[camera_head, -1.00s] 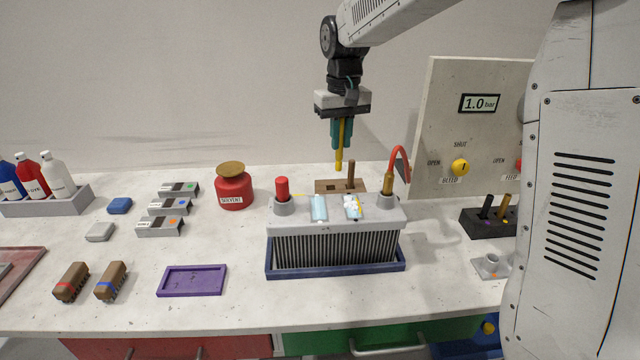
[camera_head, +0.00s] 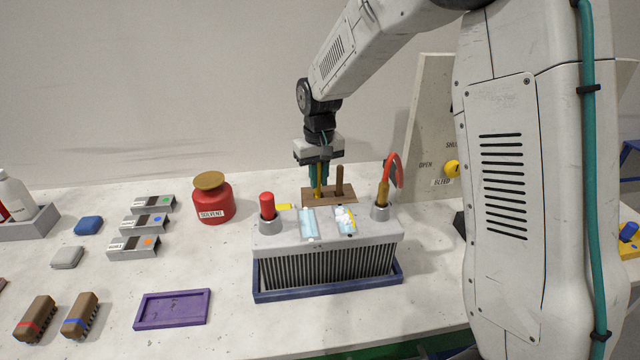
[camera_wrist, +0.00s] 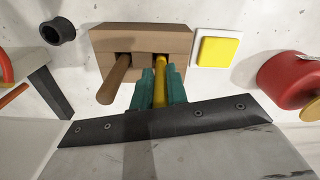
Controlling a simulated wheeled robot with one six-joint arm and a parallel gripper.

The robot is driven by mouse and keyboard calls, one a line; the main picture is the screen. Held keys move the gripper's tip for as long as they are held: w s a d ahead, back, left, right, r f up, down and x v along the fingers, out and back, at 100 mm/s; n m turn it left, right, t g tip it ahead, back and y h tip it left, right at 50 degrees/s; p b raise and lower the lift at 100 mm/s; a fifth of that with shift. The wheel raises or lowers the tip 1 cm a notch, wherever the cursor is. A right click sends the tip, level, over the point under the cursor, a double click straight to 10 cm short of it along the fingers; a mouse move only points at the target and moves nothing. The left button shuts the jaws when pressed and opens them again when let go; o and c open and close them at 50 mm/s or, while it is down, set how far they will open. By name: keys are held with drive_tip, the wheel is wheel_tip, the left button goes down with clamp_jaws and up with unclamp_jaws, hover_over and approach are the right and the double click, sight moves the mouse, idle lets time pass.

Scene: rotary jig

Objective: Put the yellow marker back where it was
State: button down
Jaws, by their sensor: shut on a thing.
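The yellow marker (camera_head: 319,191) is upright between the teal fingers of my gripper (camera_head: 319,177). It also shows in the wrist view (camera_wrist: 160,85), where my gripper (camera_wrist: 159,78) is shut on it. Its lower end is at the right-hand slot of a brown wooden block (camera_head: 349,196), also in the wrist view (camera_wrist: 142,40). I cannot tell how deep the end sits in the slot. A brown stick (camera_head: 339,180) stands in the block's other slot, left of the marker in the wrist view (camera_wrist: 115,78).
A grey ribbed unit (camera_head: 330,232) in a blue tray stands in front of the block. A red solvent pot (camera_head: 212,203) is to the left. A yellow square on a white pad (camera_wrist: 217,50) lies beside the block.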

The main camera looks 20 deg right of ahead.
drive_tip(key=shift+s+f, duration=0.2)
drive_tip(key=shift+f, duration=0.35)
drive_tip(key=shift+s+f, duration=0.15)
drive_tip(key=shift+f, duration=0.4)
drive_tip(key=c, duration=1.4)
unclamp_jaws()
drive_tip(key=r, duration=1.1)
drive_tip(key=shift+w+r, duration=0.1)
drive_tip(key=shift+w, duration=0.15)
drive_tip(key=s+d+r, duration=0.1)
drive_tip(key=s+r, duration=0.5)
drive_tip(key=s, duration=0.3)
drive_tip(key=shift+m+t, duration=0.4)
drive_tip(key=shift+t, duration=0.1)
drive_tip(key=s, duration=0.9)
drive_tip(key=s+d+f, duration=0.1)
drive_tip(key=s, duration=0.7)
drive_tip(key=s+d+f, duration=0.1)
drive_tip(key=s, duration=0.8)
drive_tip(key=shift+s+d, duration=0.15)
drive_tip(key=shift+s, duration=0.15)
